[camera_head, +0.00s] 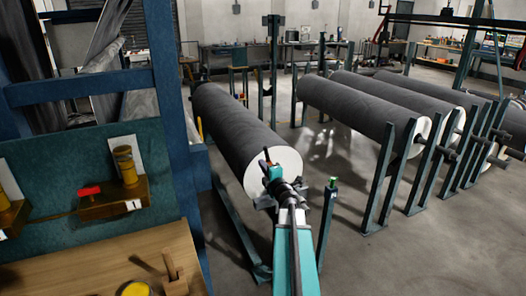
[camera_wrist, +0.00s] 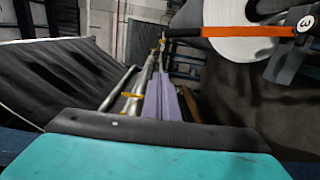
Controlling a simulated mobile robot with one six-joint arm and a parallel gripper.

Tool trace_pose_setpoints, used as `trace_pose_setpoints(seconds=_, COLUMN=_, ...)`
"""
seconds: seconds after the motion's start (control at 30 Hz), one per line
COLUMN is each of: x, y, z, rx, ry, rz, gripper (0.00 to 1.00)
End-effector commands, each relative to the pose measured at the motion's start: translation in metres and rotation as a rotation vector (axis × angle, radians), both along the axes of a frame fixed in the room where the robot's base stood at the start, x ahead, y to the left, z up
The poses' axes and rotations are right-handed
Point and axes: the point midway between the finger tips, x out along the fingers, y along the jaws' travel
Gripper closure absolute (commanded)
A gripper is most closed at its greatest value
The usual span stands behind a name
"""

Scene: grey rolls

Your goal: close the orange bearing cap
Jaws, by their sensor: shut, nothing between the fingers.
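An orange bar (camera_wrist: 245,31), which looks like the bearing cap, runs nearly level across the white end of a roll at the top right of the wrist view. In the head view my arm reaches to the white end (camera_head: 281,172) of the nearest grey roll. There the arm covers the bearing, and I cannot tell whether the cap is open.
The nearest grey roll (camera_head: 235,120) rests on teal stands. A post with a green top (camera_head: 333,184) stands right of my arm. More rolls (camera_head: 360,105) lie to the right. A blue frame (camera_head: 80,86) and wooden bench (camera_head: 110,262) are at left. Floor at right front is clear.

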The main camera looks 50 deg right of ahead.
Motion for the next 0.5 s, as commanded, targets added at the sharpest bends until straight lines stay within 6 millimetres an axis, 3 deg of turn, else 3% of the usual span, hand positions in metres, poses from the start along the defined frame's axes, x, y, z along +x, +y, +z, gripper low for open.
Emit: trace_pose_setpoints(seconds=0.5, x=0.0053, y=-0.0069, z=-0.0008, rx=0.003, ry=0.000, rz=-0.006, gripper=1.00)
